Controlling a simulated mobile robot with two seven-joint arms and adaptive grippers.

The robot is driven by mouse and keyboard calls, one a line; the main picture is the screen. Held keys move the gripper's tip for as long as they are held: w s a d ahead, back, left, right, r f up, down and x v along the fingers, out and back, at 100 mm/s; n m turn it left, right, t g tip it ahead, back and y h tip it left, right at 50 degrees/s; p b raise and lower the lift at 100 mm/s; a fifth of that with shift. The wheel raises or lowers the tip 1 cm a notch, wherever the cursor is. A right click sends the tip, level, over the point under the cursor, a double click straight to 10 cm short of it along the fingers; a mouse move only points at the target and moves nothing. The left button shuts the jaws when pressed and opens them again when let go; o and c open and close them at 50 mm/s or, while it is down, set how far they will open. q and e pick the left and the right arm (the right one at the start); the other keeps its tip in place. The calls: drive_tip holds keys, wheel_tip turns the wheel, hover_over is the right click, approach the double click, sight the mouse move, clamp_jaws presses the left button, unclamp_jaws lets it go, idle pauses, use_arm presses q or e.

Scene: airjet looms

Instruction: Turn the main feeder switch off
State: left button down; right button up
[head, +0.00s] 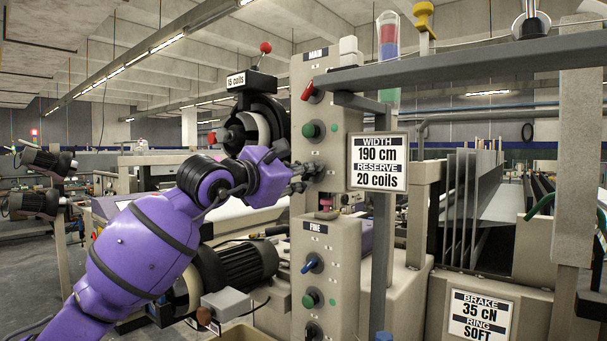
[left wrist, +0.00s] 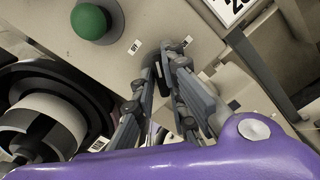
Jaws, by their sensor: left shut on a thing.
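The main feeder panel (head: 316,80) is a beige upright box labelled MAIN. It carries a red switch (head: 311,91) at the top and a green button (head: 312,130) below it, which also shows in the left wrist view (left wrist: 91,22). My left gripper (head: 312,172) is at the panel face below the green button. In the left wrist view its fingers (left wrist: 170,58) converge at the panel surface. They are shut on a small part that they mostly hide, apparently the panel's lower switch. Its setting cannot be read. My right gripper is not in view.
Below is the FINE panel (head: 328,260) with a blue switch (head: 312,263) and another green button (head: 313,299). A sign (head: 377,162) on a grey post stands right of the panel.

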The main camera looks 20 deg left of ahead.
use_arm(q)
drive_tip(key=n, duration=0.2)
drive_tip(key=n+p, duration=0.1)
drive_tip(key=n, duration=0.1)
drive_tip(key=shift+d+f, duration=0.2)
drive_tip(key=shift+f, duration=0.15)
drive_tip(key=shift+n+p, duration=0.45)
drive_tip(key=shift+n, duration=1.15)
drive_tip(key=c, duration=1.9)
unclamp_jaws()
drive_tip(key=shift+o, duration=0.3)
drive_tip(key=shift+r, duration=0.15)
